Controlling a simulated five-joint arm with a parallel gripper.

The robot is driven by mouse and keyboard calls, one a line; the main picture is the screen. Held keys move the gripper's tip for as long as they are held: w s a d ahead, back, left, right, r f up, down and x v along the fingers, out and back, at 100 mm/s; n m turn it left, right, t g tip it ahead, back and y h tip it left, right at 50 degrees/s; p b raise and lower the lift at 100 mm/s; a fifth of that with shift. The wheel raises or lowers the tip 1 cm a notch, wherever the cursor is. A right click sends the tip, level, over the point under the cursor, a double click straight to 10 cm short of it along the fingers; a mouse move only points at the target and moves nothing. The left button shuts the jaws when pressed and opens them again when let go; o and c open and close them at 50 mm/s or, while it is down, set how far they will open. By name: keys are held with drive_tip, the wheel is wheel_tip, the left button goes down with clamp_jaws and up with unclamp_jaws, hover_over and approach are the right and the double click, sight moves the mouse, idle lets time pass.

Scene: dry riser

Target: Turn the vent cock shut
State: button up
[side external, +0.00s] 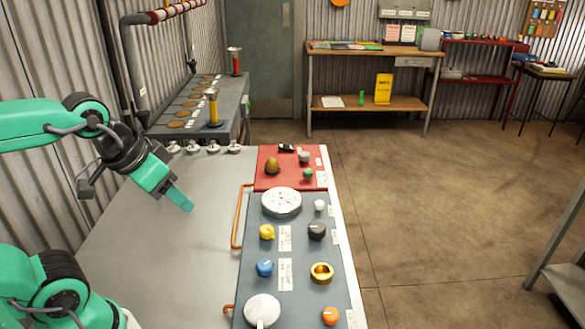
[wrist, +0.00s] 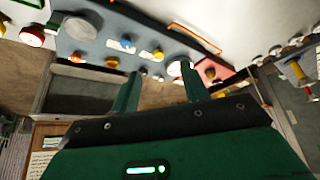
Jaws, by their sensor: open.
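A blue-grey panel (side external: 300,258) on the grey bench carries several knobs and small labels I cannot read, so I cannot tell which is the vent cock. It has a yellow knob (side external: 267,232), a blue knob (side external: 264,267), a black knob (side external: 316,231), a brass ring-shaped knob (side external: 321,272), an orange knob (side external: 330,316) and a small white knob (side external: 319,205). My gripper (side external: 182,201) is above the bench, left of the panel and apart from it. Its fingers are open and empty in the wrist view (wrist: 159,84), where the blue knob (wrist: 127,42) shows beyond them.
A white dial gauge (side external: 281,202) and a pale disc (side external: 262,310) sit on the panel. A red plate (side external: 290,168) with small knobs adjoins its far end. An orange pipe (side external: 237,218) runs along its left edge. The bench between gripper and pipe is clear.

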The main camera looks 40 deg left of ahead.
drive_tip(key=shift+o, duration=0.7)
drive_tip(key=shift+w, duration=0.1)
